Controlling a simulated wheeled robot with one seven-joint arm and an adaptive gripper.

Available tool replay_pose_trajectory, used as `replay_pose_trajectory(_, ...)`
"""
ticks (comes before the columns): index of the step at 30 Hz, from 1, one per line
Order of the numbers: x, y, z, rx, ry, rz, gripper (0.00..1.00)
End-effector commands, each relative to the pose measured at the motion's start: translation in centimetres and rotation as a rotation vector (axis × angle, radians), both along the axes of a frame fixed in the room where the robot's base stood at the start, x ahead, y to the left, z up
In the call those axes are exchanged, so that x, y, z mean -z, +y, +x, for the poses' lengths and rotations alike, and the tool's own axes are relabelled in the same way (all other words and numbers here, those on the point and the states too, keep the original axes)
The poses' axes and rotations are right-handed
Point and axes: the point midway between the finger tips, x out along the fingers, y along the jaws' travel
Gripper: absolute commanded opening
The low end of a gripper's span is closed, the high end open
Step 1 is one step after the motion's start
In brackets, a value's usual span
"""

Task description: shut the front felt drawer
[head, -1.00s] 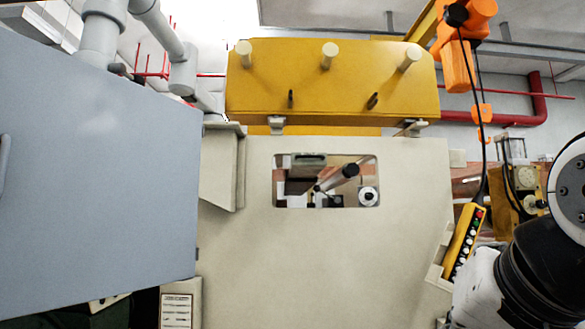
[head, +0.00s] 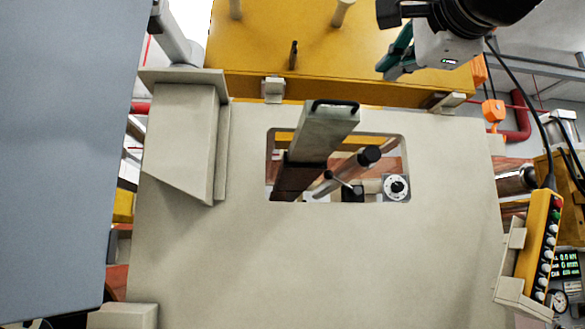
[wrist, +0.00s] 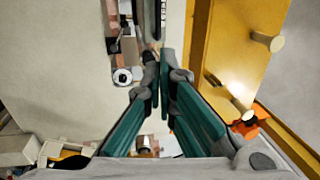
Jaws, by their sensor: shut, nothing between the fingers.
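A long grey drawer-like bar with a dark handle (head: 328,118) passes through the window in the beige machine panel (head: 330,250) and sticks out toward me. I take it for the felt drawer. Its lower part is dark brown; I cannot make out felt. In the wrist view its grey end with the dark handle slot (wrist: 155,18) shows at the top, just beyond my fingertips. My gripper (head: 393,72) is shut and empty, up and to the right of the drawer's end. Its teal fingers meet in the wrist view (wrist: 160,55); contact with the drawer cannot be told.
A yellow body with pegs (head: 300,60) lies behind the panel's top edge. A beige bracket (head: 182,140) juts out at left, beside a large grey door (head: 60,180). A yellow button pendant (head: 540,240) hangs at right. A white-rimmed roller (head: 397,187) shows in the window.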

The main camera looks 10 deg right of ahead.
Motion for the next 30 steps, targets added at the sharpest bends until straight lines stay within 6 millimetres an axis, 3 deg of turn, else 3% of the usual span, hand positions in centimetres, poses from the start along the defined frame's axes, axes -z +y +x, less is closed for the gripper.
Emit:
replay_pose_trajectory(5, -0.4, 0.0, 1.5, -0.001, -0.001, 0.003, 0.00)
replay_pose_trajectory(21, -2.1, 0.2, 11.3, -0.001, 0.000, 0.001, 0.00)
replay_pose_trajectory(30, -2.5, 0.2, 13.6, 0.000, -0.001, 0.001, 0.00)
